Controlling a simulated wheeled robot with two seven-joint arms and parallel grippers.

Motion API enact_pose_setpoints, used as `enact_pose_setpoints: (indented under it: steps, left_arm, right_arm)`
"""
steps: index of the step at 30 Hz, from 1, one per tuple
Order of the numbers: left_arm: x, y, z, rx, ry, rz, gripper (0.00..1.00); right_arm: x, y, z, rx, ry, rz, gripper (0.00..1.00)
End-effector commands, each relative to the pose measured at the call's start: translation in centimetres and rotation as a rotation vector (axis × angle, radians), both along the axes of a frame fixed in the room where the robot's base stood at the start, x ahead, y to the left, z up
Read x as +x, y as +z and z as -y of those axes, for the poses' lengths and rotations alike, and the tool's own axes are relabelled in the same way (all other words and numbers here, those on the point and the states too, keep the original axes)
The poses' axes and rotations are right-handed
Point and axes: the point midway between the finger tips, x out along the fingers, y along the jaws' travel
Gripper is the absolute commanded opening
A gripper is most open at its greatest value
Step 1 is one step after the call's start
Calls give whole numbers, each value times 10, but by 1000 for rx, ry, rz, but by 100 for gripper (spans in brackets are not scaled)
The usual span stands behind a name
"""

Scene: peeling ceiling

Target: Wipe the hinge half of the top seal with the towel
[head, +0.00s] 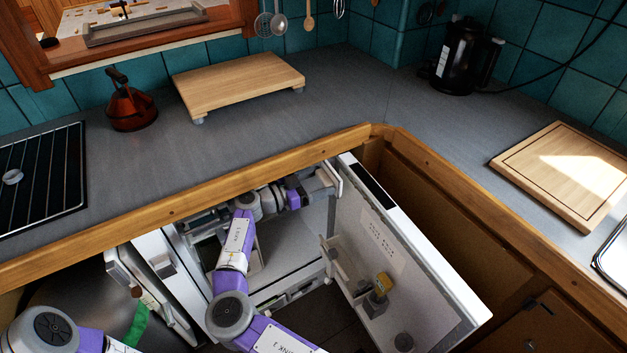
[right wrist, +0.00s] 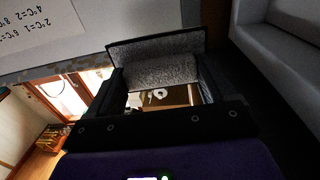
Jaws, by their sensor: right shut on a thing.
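My right gripper (head: 325,181) reaches into the open fridge, close to the top hinge corner of its door (head: 372,235). In the right wrist view the right gripper (right wrist: 165,85) is shut on a grey, rough towel (right wrist: 160,73), which spans between its dark fingers. A mottled, dark-spotted seal strip (right wrist: 62,76) runs along the edge of the pale door panel. The towel is beside the line of that strip; I cannot tell whether they touch. My left arm shows at the lower left, but its gripper is out of view.
The wooden counter edge (head: 215,205) overhangs my right arm. The door bears a paper note (head: 383,240) and small shelves with a yellow item (head: 383,282). A green item (head: 136,324) lies at lower left. Boards, a kettle (head: 462,57) and a red-brown pot (head: 130,108) stand on the counter.

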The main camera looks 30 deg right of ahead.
Motion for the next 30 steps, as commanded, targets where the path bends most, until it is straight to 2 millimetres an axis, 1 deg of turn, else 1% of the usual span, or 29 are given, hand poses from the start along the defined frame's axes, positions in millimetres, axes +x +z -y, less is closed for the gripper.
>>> enact_pose_setpoints:
  steps: [6, 8, 17, 30]
  left_arm:
    - [0, 0, 0, 0, 0, -1, 43]
    - [0, 1, 0, 0, 0, -1, 43]
    - [0, 2, 0, 0, 0, 0, 43]
    - [0, 0, 0, 0, 0, -1, 43]
  right_arm:
    - [-2, 0, 33, 0, -2, -1, 17]
    - [-12, 1, 29, 1, 1, 0, 17]
    - [-63, 1, 29, 1, 0, 0, 17]
    - [-149, 1, 28, 0, 1, 0, 17]
